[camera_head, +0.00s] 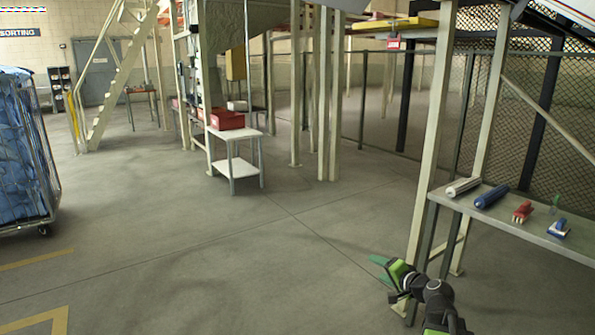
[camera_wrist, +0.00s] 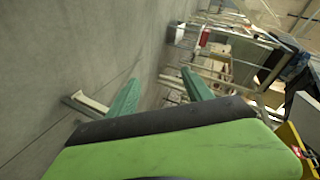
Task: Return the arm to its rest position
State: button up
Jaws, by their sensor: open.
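My gripper (camera_head: 379,269) is low at the bottom right of the head view, in front of the post of the grey shelf table. Its green fingers point left, away from the shelf. In the wrist view my gripper (camera_wrist: 161,80) shows two green fingers spread apart with nothing between them. The arm is bent, and its lower part runs off the bottom edge of the head view.
A blue bag cart (camera_head: 22,150) stands left. A white side table (camera_head: 234,168) stands beyond open floor.

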jog(key=s+a+f+n+g, duration=0.3)
jog(key=a+f, duration=0.1)
jog(key=a, duration=0.4)
jog(key=s+a+f+n+g, duration=0.3)
jog(key=a, duration=0.5)
jog(key=s+a+f+n+g, duration=0.3)
jog(key=a+f, duration=0.1)
jog(key=a, duration=0.4)
jog(key=s+d+f+g+h, duration=0.3)
jog(key=s+d+f+h, duration=0.1)
jog(key=s+d, duration=0.4)
notch_tip(320, 180, up, 24)
jog(key=s+g+p, duration=0.1)
jog(key=p, duration=2.3)
jog(key=shift+s+d+r+n, duration=0.15)
jog(key=shift+s+d+n, duration=0.1)
jog(key=shift+n, duration=0.15)
